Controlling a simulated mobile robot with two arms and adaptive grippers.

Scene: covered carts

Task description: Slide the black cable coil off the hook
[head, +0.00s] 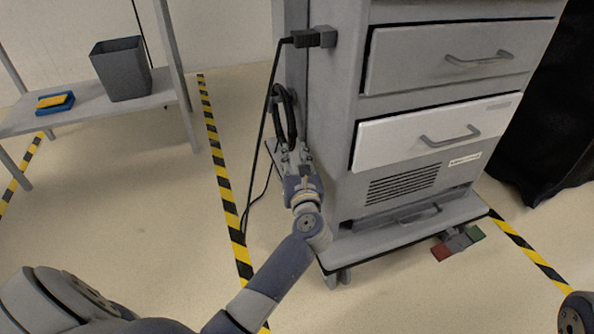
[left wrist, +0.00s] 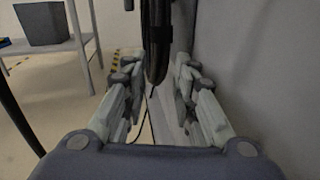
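The black cable coil (head: 290,112) hangs as an upright loop against the left side of the grey cart (head: 340,150). The hook is not clearly visible behind the coil's top. My left gripper (head: 293,157) is at the coil's lower end. In the left wrist view, my left gripper (left wrist: 156,95) is open, with one finger on each side of the coil's lower part (left wrist: 157,45). A gap shows between the coil and each finger. My right gripper is out of view.
A black power cord (head: 262,140) runs from a plug (head: 314,38) down the cart's side to the floor, left of the coil. A shelf (head: 85,112) with a grey bin (head: 121,70) stands at left. Open floor lies between shelf and cart.

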